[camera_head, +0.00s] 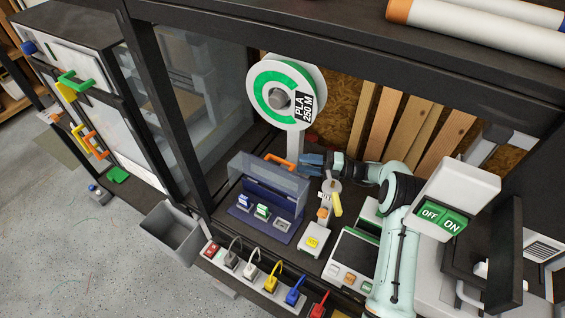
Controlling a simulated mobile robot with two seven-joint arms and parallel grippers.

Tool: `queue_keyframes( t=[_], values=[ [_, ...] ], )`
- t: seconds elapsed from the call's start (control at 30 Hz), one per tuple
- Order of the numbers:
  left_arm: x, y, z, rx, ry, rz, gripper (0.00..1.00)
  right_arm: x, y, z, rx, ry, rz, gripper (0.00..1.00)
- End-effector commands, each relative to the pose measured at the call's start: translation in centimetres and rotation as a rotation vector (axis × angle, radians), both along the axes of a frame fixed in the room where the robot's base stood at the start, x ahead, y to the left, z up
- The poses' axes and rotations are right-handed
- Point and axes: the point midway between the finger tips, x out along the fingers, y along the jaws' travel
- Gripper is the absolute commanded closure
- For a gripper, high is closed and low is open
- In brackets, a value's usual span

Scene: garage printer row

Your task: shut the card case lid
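The card case (262,224) is a dark blue tray on the bench, with a few small cards in its slots. Its see-through blue-grey lid (268,182) stands raised along the back edge of the case, so the case is open. My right gripper (311,163) comes in from the right, with dark blue fingers beside the upper right corner of the lid. I cannot tell whether it touches the lid or how far its fingers are apart. My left gripper is not in view.
A filament spool (268,95) stands behind the case. An orange handle-like piece (279,160) is behind the lid. A power strip (238,266) with several coloured plugs runs along the front. A grey bin (170,233) hangs at the left. Frame posts flank the bench.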

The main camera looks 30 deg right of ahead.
Motion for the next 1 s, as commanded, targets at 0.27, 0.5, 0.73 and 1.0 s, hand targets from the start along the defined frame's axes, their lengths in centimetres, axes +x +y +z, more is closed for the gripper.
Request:
queue_keyframes(
  t=[0.27,0.5,0.73,1.0],
  values=[
    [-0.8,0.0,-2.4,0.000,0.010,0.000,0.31,3.6,4.4,0.0,-0.003,0.000,0.002,0.61],
    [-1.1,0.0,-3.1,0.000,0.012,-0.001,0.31,5.1,6.1,0.2,-0.004,0.000,0.000,0.61],
    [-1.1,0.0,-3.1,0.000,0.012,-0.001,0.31,5.4,6.3,0.3,-0.003,0.000,-0.002,0.61],
    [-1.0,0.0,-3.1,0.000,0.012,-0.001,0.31,5.3,6.3,0.3,-0.004,0.001,-0.002,1.00]
  ],
)
